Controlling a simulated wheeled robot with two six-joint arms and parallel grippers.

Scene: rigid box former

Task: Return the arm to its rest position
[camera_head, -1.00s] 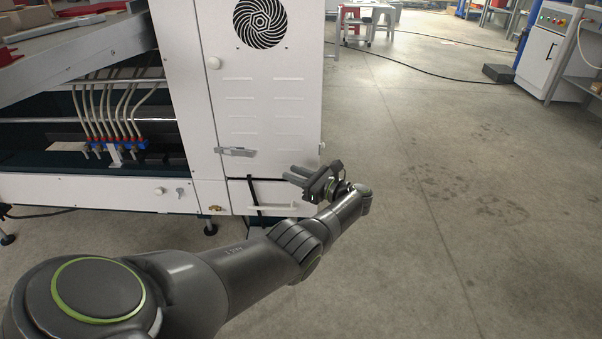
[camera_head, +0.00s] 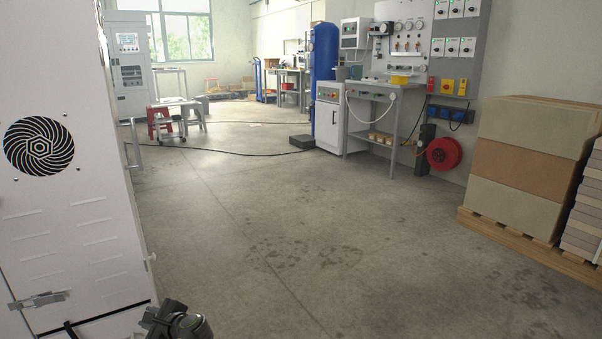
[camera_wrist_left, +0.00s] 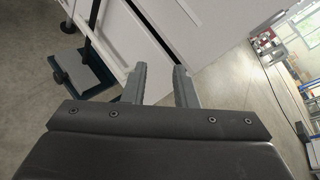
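My left arm's end (camera_head: 175,322) shows only in part at the bottom edge of the head view, dark grey, close to the white machine cabinet (camera_head: 75,225). The rest of that arm is out of the picture. In the left wrist view my left gripper (camera_wrist_left: 160,84) has its two grey fingers apart with nothing between them. White cabinet panels and floor lie beyond the fingertips. My right gripper is in neither view.
Open concrete floor (camera_head: 300,240) fills the middle. Stacked boxes (camera_head: 530,155) on a wooden pallet (camera_head: 508,232) stand at right. A workbench with a control panel, a blue tank (camera_head: 324,65) and a red stool (camera_head: 158,122) are farther back. A black cable crosses the floor.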

